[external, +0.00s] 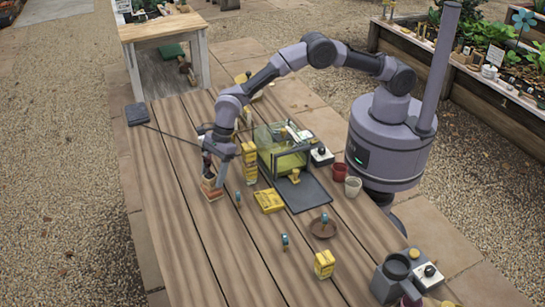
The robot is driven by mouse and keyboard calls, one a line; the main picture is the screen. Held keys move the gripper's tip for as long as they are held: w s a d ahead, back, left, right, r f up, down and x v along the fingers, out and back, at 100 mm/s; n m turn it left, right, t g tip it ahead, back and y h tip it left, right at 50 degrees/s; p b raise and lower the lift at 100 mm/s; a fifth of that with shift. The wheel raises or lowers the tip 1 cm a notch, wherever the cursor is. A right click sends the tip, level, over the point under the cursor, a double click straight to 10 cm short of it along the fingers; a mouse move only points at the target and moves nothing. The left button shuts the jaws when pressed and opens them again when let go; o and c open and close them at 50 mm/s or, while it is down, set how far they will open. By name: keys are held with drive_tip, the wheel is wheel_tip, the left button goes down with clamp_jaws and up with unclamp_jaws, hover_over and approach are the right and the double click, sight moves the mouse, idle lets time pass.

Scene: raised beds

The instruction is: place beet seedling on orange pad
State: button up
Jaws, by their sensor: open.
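My gripper (213,177) is low over the left part of the wooden table and points down. Its jaws are open, close above or around a small orange-brown item (211,191) on the tabletop. I cannot tell whether this item is the orange pad or something standing on it, or whether the jaws touch it. No beet seedling can be made out for sure at this size. Small blue-topped items stand at the middle of the table (238,198) and nearer the front (285,241). Another one stands on a round brown saucer (323,232).
Yellow boxes (269,201) (324,264), a red cup (339,172) and a pale cup (353,187) stand around. A grey machine (393,277) is at the front right. The left table strip is mostly clear.

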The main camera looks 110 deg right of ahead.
drive_tip(key=s+r+n+p, duration=0.1)
drive_tip(key=s+r+n, duration=0.3)
drive_tip(key=r, duration=0.6)
drive_tip(key=s+r+n+p, duration=0.15)
drive_tip(key=s+r, duration=0.35)
drive_tip(key=r, duration=0.5)
drive_tip(key=s+a+r+n+t, duration=0.1)
drive_tip(key=s+a+r+n, duration=0.3)
drive_tip(key=s+r+n, duration=0.65)
drive_tip(key=s+a+f+n, duration=0.1)
drive_tip(key=s+n, duration=1)
drive_tip(key=s, duration=1.5)
drive_tip(key=shift+s+a+f+t, duration=0.2)
drive_tip(key=shift+s+a+t, duration=0.15)
drive_tip(key=shift+a, duration=0.35)
